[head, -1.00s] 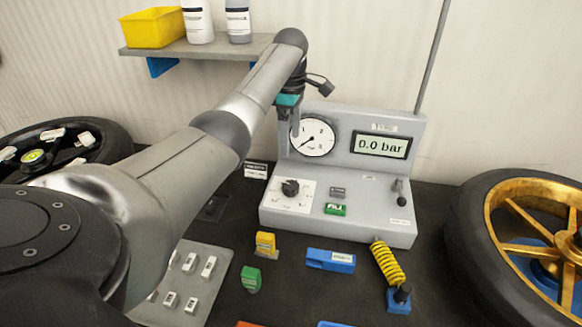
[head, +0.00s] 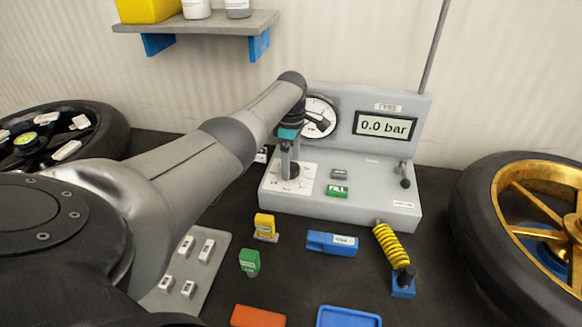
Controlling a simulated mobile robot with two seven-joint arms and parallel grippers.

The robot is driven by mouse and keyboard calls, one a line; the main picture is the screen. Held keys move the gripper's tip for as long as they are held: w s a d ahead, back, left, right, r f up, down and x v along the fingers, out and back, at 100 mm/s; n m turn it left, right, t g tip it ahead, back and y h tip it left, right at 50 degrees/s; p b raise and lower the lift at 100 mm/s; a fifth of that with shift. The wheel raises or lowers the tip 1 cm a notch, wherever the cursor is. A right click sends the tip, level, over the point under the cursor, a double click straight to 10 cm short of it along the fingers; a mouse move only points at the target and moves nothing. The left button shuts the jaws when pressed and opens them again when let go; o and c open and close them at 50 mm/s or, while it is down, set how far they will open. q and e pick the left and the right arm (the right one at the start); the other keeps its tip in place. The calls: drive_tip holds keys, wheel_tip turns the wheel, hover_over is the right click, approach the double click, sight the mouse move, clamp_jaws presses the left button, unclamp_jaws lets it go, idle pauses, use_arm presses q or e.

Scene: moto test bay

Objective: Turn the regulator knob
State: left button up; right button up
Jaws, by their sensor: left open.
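The regulator knob (head: 292,174) is small and black, on a white dial plate (head: 307,180) at the left of the grey test unit (head: 375,200). My left gripper (head: 289,165) points down right over the knob, with its fingers at the knob and partly hiding it. The jaws are open; I cannot tell whether they touch the knob. The round gauge (head: 318,117) is partly hidden by my left arm. The display (head: 384,126) reads 0.0 bar. My right gripper is not in view.
A black lever (head: 405,182) stands at the unit's right, with a yellow coiled hose (head: 390,245) in front. Yellow (head: 265,224), green (head: 249,260) and blue (head: 331,242) items lie on the dark bench. Wheels flank both sides; a shelf (head: 195,24) hangs above.

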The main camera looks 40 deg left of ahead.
use_arm(q)
drive_tip(key=shift+f, duration=0.25)
drive_tip(key=c, duration=1.4)
